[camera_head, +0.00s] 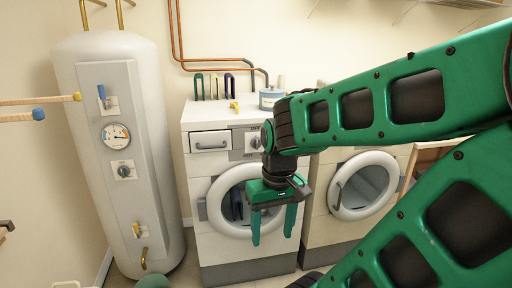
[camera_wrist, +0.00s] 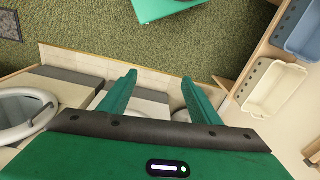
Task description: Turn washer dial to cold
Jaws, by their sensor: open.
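The white washer (camera_head: 196,166) on the left has a top panel with a drawer at its left and a dark dial (camera_head: 255,143) on a grey plate. Small lettering stands around the dial, too small to read surely. My arm covers the panel just right of the dial. My gripper (camera_head: 273,238) is open and empty, pointing down in front of the washer's round door (camera_head: 219,190), below the dial and apart from it. In the wrist view my gripper (camera_wrist: 160,78) is open over the floor side, and the dial does not show there.
A second white front-loader (camera_head: 363,186) stands at the right, partly behind my arm. A white water tank (camera_head: 105,170) with a gauge stands at the left. Small bottles and a blue-labelled jar (camera_head: 270,99) sit on the washer. The wrist view shows green carpet (camera_wrist: 200,45) and bins (camera_wrist: 273,88).

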